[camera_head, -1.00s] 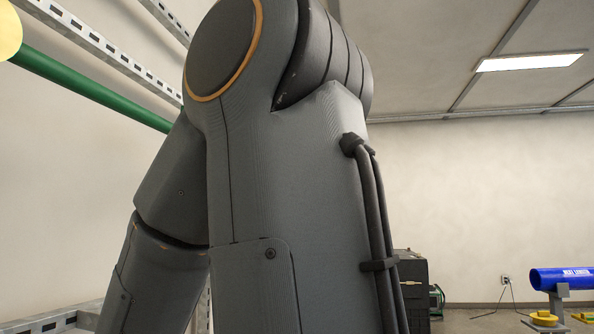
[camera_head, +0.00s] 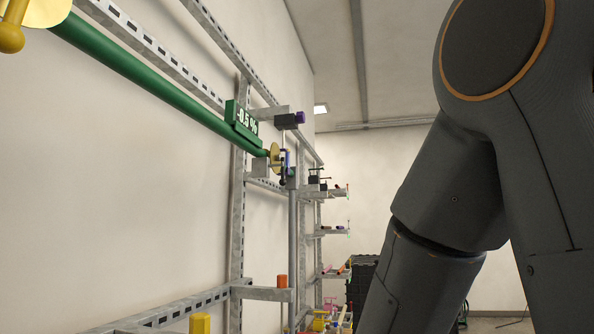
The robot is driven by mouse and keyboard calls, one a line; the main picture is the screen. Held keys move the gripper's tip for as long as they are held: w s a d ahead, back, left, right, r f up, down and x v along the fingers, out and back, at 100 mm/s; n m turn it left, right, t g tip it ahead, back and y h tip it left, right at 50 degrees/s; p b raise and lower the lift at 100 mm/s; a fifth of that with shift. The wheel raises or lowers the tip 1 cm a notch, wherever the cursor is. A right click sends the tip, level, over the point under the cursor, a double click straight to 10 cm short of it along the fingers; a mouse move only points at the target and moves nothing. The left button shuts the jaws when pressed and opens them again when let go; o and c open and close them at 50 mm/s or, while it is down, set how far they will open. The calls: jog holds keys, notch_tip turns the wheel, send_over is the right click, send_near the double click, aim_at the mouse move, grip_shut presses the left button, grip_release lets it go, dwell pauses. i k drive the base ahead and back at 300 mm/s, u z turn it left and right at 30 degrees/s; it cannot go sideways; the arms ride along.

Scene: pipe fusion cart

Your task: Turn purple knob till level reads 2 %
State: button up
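A purple knob (camera_head: 299,117) sits at the end of a dark block on a short metal bracket, right of centre in the upper half of the head view. A green level display (camera_head: 241,122) just left of it reads what looks like -0.5 %. The display sits on a green pipe (camera_head: 150,82) that runs along the wall rails. My gripper is out of view; only my arm's dark links fill the right side, well apart from the knob in the picture.
A yellow disc (camera_head: 276,157) and dark clamp parts stand at the pipe's far end. Shelves (camera_head: 325,194) with small tools lie beyond. A yellow block (camera_head: 200,323) and an orange block (camera_head: 282,281) show lower on the metal frame. A black case (camera_head: 361,280) stands behind my arm.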

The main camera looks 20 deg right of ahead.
aim_at(299, 117)
jog(key=z, duration=1.7)
jog(key=i, duration=0.7)
jog(key=u, duration=2.05)
